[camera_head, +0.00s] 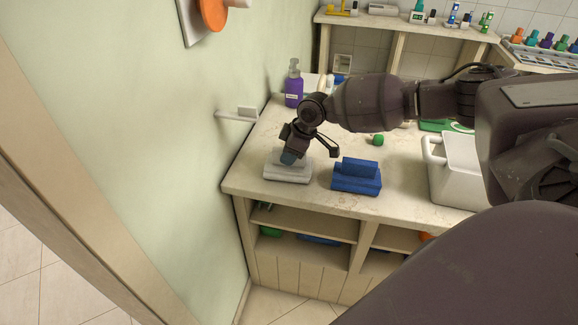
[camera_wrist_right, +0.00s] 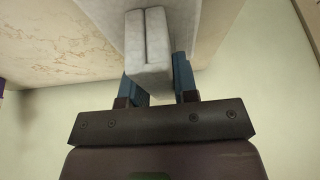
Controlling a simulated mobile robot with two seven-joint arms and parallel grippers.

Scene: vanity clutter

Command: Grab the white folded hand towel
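The white folded hand towel (camera_head: 287,173) lies on the left front corner of the counter, with a narrower raised fold on top. My right gripper (camera_head: 292,157) points down at it from above, its blue fingertip over the towel's top. In the right wrist view the raised white fold of the towel (camera_wrist_right: 149,50) sits between the two blue fingers (camera_wrist_right: 158,85), one on each side and very close. Whether they press on it cannot be told. The towel is still over the counter's surface. My left gripper is not in view.
A blue folded towel (camera_head: 357,178) lies just right of the white one. A purple pump bottle (camera_head: 293,87) stands behind, near the wall. A white bin (camera_head: 457,170) stands further right, and a small green object (camera_head: 377,139) lies behind the blue towel. The wall is close on the left.

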